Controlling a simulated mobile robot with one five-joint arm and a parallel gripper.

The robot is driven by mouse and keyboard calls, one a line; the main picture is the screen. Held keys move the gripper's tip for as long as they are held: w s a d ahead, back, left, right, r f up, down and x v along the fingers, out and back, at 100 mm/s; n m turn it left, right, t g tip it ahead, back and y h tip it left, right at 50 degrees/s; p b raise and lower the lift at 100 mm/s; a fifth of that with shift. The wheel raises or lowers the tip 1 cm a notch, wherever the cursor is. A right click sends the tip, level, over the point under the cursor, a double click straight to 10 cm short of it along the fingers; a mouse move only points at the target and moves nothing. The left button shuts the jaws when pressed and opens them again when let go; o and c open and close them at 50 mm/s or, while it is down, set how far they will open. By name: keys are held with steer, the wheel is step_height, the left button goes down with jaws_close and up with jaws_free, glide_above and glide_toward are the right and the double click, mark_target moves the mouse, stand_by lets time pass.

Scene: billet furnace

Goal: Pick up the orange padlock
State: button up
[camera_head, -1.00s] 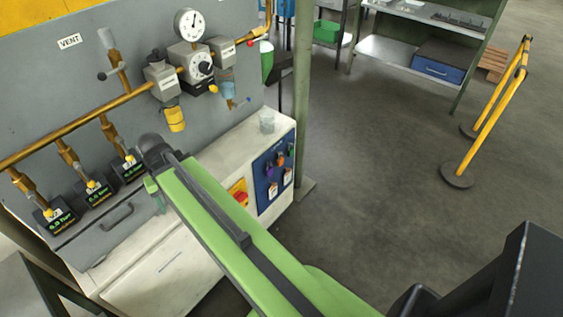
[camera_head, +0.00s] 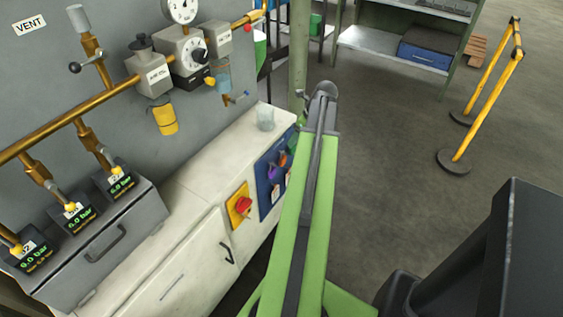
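A blue lock board (camera_head: 264,198) is on the right part of the white cabinet's front. Several small padlocks hang on it, among them a purple padlock (camera_head: 272,173). A small orange spot (camera_head: 283,158) beside the purple one looks like the orange padlock, but it is too small to be sure. My green arm reaches up past the board's right edge and covers part of that side. My gripper's fingers are hidden beyond the dark end of the arm, so I cannot see what they hold.
The white cabinet (camera_head: 190,225) carries a clear cup (camera_head: 265,118) and a red knob on a yellow plate (camera_head: 240,205). Brass pipes and gauges line the panel on the left. A green post (camera_head: 298,50) stands behind the cabinet.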

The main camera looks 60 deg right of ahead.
steer(key=b, duration=1.1)
glide_toward(284, 158)
steer(key=x, duration=0.5)
steer(key=shift+s+d+f, duration=0.1)
steer(key=shift+d+f, duration=0.05)
steer(key=shift+d, duration=0.15)
steer(key=shift+f, duration=0.15)
steer(key=b+x, duration=0.5)
steer(key=shift+a+f, duration=0.1)
steer(key=shift+a, duration=0.05)
jaws_close()
